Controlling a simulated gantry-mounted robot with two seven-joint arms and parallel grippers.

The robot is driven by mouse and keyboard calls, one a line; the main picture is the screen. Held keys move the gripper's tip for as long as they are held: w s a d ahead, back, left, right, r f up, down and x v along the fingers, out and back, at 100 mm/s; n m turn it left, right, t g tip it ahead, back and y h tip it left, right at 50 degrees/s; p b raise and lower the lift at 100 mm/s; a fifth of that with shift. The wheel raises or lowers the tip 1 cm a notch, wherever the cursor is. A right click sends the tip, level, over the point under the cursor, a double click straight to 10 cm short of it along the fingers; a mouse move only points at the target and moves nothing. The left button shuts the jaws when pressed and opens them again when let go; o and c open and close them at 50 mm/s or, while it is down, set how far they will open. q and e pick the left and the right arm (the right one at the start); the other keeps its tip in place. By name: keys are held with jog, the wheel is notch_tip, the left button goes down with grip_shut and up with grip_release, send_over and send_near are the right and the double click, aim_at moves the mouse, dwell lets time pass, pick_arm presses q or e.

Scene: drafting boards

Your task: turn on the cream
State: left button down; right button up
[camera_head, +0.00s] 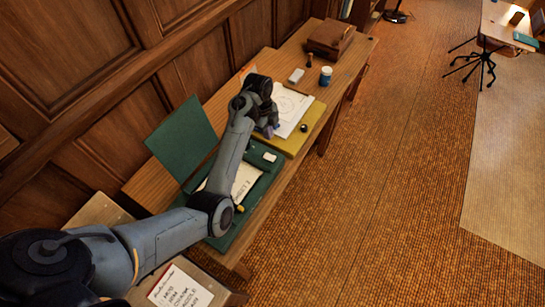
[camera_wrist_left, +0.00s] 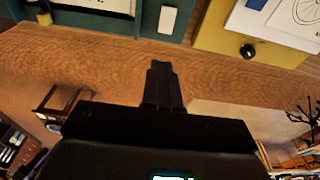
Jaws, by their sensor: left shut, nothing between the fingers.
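A small cream switch-like piece (camera_head: 269,157) sits at the right end of the green drafting board (camera_head: 258,196). It also shows in the left wrist view as a cream rounded block (camera_wrist_left: 169,20) near the top. My left gripper (camera_head: 268,131) is past this piece in the head view, near the yellow board (camera_head: 313,132). In the left wrist view its dark fingers (camera_wrist_left: 160,66) are together and empty, over the wooden desk, apart from the cream piece. Whether the piece is on or off cannot be told. My right gripper is not in view.
The green board's lid (camera_head: 182,140) stands raised. A dark knob (camera_head: 304,128) sits on the yellow board, which carries drawing paper (camera_head: 289,104). A blue jar (camera_head: 325,75), a white block (camera_head: 296,75) and a brown case (camera_head: 330,39) stand farther along the desk.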

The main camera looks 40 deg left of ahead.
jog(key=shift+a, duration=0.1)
pick_arm(q)
send_near(273, 161)
jog(key=f, duration=0.4)
jog(key=d+f, duration=0.1)
jog(key=f, duration=0.1)
jog(key=shift+w+f, duration=0.15)
jog(key=shift+f, duration=0.2)
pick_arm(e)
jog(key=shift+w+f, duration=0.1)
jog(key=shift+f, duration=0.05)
